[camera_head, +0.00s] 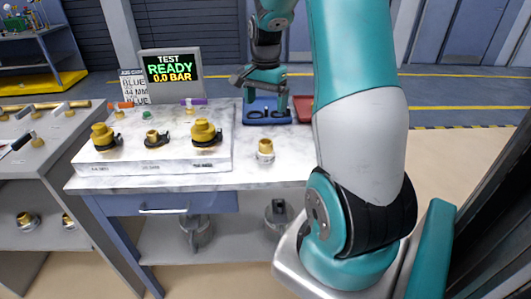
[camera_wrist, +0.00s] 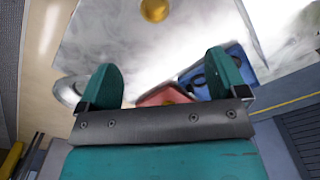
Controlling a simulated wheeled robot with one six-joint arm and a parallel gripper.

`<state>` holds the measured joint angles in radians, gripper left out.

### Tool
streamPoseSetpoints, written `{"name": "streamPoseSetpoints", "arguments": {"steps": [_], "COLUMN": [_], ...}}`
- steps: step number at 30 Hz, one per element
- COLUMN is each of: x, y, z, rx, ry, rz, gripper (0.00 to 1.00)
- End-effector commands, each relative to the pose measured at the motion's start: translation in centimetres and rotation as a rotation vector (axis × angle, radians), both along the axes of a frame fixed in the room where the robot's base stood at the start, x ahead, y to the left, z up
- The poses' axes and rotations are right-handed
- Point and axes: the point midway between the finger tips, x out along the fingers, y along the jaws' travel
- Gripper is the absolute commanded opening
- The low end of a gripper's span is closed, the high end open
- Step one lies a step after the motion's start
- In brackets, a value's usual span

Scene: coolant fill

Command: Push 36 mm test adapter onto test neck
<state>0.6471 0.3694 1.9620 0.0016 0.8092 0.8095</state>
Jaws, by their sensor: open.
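Three brass adapters with black collars stand in a row on the white block: left (camera_head: 103,136), a smaller middle one (camera_head: 155,138) and right (camera_head: 205,132). I cannot read which is the 36 mm one. A short brass-topped neck with a pale base (camera_head: 265,151) stands alone on the bench to the right of the block; I cannot confirm it is the test neck. A brass round top (camera_wrist: 154,10) shows at the top of the wrist view. My gripper (camera_head: 266,102) is open and empty, pointing down over the trays; its two green fingers (camera_wrist: 163,80) are wide apart.
A blue tray (camera_head: 254,121) with black rings and a red tray (camera_head: 303,104) lie at the bench's back. A screen (camera_head: 170,65) reads TEST READY 0.0 BAR. A sign (camera_head: 133,88) mentions 44 MM and BLUE. A side bench (camera_head: 40,150) with brass parts stands left.

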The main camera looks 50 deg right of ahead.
Motion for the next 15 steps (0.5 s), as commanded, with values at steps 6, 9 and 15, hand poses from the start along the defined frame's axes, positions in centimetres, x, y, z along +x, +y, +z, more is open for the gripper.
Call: {"name": "streamPoseSetpoints", "arguments": {"steps": [6,9,15], "x": [-0.2,-0.2,-0.1], "y": [0.2,0.2,0.2], "z": [-4.8,-7.1,-10.3], "rx": [0.005,0.005,0.004], "ry": [0.007,0.007,0.003], "rz": [0.001,0.002,0.004], "gripper": [0.91,0.91,0.91]}}
